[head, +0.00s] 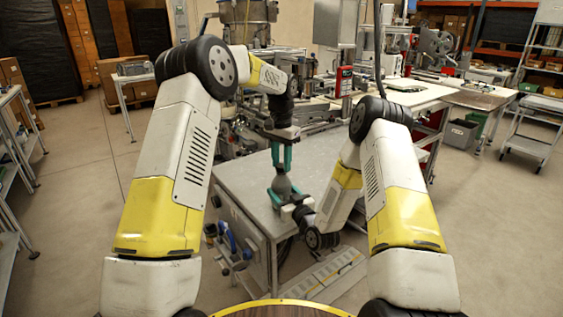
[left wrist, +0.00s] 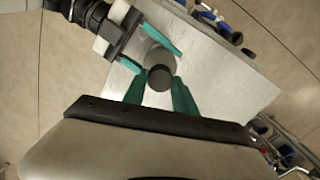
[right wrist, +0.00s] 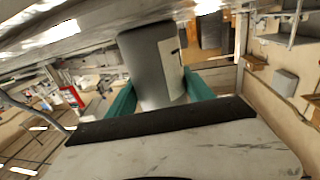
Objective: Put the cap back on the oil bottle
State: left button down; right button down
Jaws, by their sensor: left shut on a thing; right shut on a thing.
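My left gripper (head: 282,166) points down over the metal table (head: 243,170), its green fingers shut on the dark round cap (left wrist: 160,78). My right gripper (head: 282,194) comes in from the side, lower down, shut on the grey oil bottle (head: 282,185). The bottle also fills the middle of the right wrist view (right wrist: 155,65), between the green fingers. In the left wrist view the cap overlaps the bottle (left wrist: 159,57). I cannot tell whether the cap touches the bottle's neck. The neck is hidden there.
The table's bare top surrounds the two grippers. Blue-handled parts (head: 232,245) hang at its left front side. Machinery (head: 250,130) stands close behind. A wooden-topped bench (head: 480,100) is at the back right, and open floor lies to the left.

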pick_arm(q)
jog(key=m, duration=0.6)
jog(key=shift+m, duration=0.4)
jog(key=m, duration=1.5)
jog(key=shift+m, duration=0.4)
jog(key=m, duration=0.6)
jog(key=shift+f+m, duration=0.1)
jog(key=shift+m, duration=0.3)
jog(key=m, duration=0.4)
jog(key=shift+m, duration=0.4)
jog(key=c, duration=1)
grip_release()
